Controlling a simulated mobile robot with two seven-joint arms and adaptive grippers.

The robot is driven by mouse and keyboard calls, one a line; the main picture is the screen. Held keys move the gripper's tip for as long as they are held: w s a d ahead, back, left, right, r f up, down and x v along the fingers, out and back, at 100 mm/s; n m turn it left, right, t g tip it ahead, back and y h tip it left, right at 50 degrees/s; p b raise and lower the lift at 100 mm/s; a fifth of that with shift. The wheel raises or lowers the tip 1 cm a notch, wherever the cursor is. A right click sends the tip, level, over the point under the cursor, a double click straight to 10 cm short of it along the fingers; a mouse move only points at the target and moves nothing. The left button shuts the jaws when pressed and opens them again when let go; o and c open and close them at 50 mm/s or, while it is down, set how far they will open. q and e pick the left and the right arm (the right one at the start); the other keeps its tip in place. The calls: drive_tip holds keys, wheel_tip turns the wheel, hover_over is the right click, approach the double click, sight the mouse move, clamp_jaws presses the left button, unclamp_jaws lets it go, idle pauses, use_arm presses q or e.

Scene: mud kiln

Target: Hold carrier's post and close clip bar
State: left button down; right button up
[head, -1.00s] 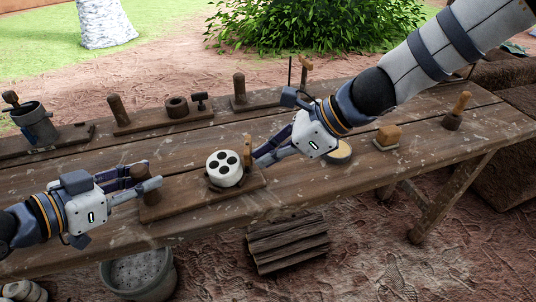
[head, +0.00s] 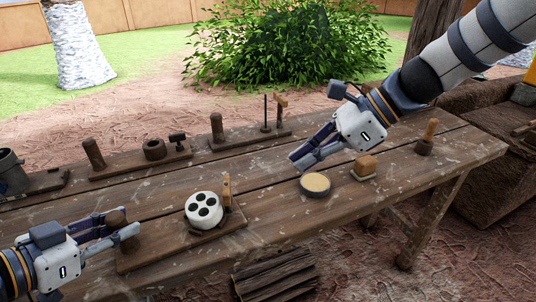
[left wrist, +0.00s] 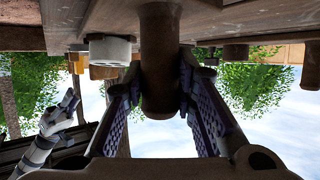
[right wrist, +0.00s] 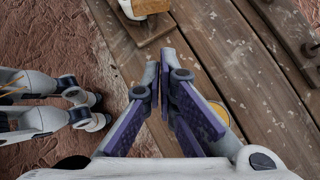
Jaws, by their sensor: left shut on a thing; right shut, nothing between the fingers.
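The carrier (head: 165,245) is a wooden board near the table's front edge. Its post (head: 116,217) stands at the left end; in the left wrist view the post (left wrist: 160,65) is between the fingers. My left gripper (head: 128,223) is shut on it. A white disc piece (head: 203,209) with several black holes sits on the carrier. The wooden clip bar (head: 227,190) stands upright close by the disc's right side; its top shows at the edge of the right wrist view (right wrist: 148,6). My right gripper (head: 296,163) is shut and empty above the table, right of the clip bar and apart from it.
A round tin with yellowish contents (head: 316,185), a sponge-like block (head: 366,166) and a wooden-handled tool (head: 428,137) lie to the right. Other boards with posts (head: 94,154) (head: 217,127) line the back. Stacked wood (head: 275,275) is below the front edge.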

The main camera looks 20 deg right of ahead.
drive_tip(key=o, duration=0.4)
drive_tip(key=shift+r+n, duration=0.25)
drive_tip(key=shift+n, duration=0.05)
drive_tip(key=shift+o, duration=1)
drive_tip(key=a+n+g, duration=0.1)
drive_tip(key=n, duration=0.3)
drive_tip(key=a+r+n, duration=0.1)
drive_tip(key=n, duration=0.4)
drive_tip(key=w+a+n+g, duration=0.1)
drive_tip(key=a+n, duration=0.1)
drive_tip(key=n, duration=0.2)
drive_tip(key=shift+a+r+n+g, duration=0.1)
drive_tip(key=shift+r+n+g, duration=0.2)
drive_tip(key=shift+n, duration=0.1)
drive_tip(key=m+g+h, duration=0.2)
drive_tip(key=m+h, duration=0.6)
drive_tip(key=m, duration=2.2)
approach(226, 184)
wheel_tip(226, 184, down, 9)
drive_tip(key=shift+f, duration=0.2)
drive_tip(key=shift+c, duration=0.3)
clamp_jaws()
